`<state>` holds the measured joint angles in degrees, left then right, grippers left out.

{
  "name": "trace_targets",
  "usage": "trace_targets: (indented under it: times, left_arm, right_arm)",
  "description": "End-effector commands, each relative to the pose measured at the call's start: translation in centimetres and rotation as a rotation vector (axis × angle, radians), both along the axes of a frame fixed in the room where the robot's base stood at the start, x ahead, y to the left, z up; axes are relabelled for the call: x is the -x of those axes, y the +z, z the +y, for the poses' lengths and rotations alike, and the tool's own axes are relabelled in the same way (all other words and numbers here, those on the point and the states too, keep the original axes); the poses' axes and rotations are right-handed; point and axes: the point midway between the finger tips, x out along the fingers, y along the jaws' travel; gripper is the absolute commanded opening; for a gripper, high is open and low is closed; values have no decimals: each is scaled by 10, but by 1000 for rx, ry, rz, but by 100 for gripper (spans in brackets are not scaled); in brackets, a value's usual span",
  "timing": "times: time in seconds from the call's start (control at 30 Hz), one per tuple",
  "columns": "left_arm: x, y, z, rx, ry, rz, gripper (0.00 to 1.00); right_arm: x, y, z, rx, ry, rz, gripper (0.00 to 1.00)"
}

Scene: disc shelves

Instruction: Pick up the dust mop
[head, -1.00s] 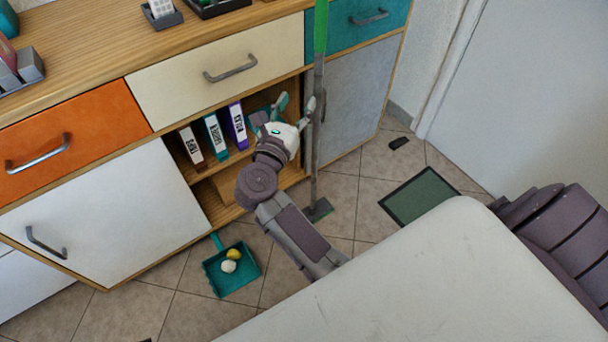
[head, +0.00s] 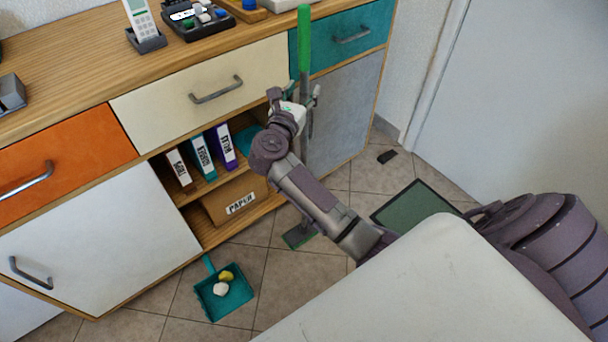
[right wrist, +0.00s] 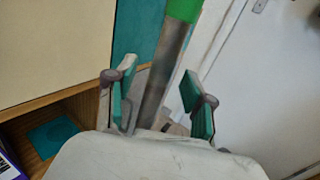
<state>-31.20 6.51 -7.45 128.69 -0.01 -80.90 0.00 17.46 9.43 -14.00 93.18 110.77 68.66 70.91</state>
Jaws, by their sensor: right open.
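The dust mop stands nearly upright in front of the cabinet, with a green upper handle (head: 304,40), a grey pole and a flat head (head: 300,236) on the floor. My right gripper (head: 297,98) is open at the pole, just below the green part. In the right wrist view, the grey pole (right wrist: 163,82) passes between the two spread green-padded fingers of the right gripper (right wrist: 158,80), with a visible gap to the right finger. My arm hides part of the lower pole in the head view. My left gripper is not in view.
The cabinet's open shelf holds binders (head: 203,157) and a paper box (head: 232,200). A teal dustpan (head: 226,296) with two small lumps lies on the floor. A green mat (head: 413,206) and a small black object (head: 387,156) lie to the right. A white door stands beyond.

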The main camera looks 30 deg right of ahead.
Motion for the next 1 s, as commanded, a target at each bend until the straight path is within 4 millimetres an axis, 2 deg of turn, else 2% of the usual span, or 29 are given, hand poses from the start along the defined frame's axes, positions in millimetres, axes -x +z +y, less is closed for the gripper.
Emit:
trace_targets:
  times: [0.13, 0.37, 0.7, 1.0]
  left_arm:
    - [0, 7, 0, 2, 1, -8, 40]
    - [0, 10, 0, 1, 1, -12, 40]
    - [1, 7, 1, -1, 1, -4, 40]
    - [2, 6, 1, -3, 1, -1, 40]
  right_arm:
    - [-9, 0, -11, 1, 1, 1, 53]
    - [-9, 0, -12, -1, 1, 1, 53]
    - [-9, 0, -12, -1, 1, 1, 0]
    - [-10, 2, -12, 0, 1, -3, 0]
